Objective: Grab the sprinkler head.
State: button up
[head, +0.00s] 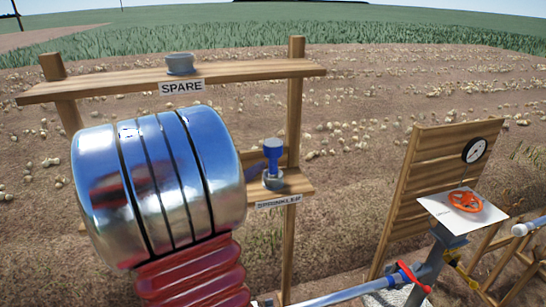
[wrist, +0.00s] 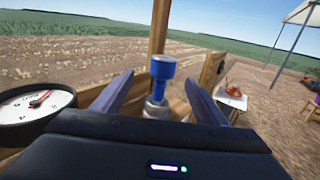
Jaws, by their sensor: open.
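The sprinkler head (head: 273,155) is a blue upright piece with a wider top. It stands on a grey metal fitting on a small wooden shelf labelled SPRINKLER (head: 300,184). In the wrist view the blue sprinkler head (wrist: 162,77) stands upright near the middle, seen between the two dark fingers of my gripper (wrist: 158,80). The fingers are open and spread, with a visible gap on each side of the head. Whether they are level with it in depth I cannot tell.
A higher shelf labelled SPARE (head: 110,82) carries a grey round cap (head: 180,64). A wooden post (head: 294,120) rises beside the sprinkler shelf. To the right are a board (head: 430,175) with a gauge (head: 475,150), an orange handwheel (head: 465,201) and a red-handled pipe (head: 412,277).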

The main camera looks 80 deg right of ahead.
aim_at(266, 150)
jog(key=shift+x, duration=2.4)
jog(key=shift+s+x, duration=0.15)
jog(key=shift+x, duration=1.15)
jog(key=shift+s+x, duration=0.15)
jog(key=shift+x, duration=1.15)
jog(key=shift+a, duration=0.15)
jog(key=shift+c, duration=0.3)
jog(key=c, duration=1.2)
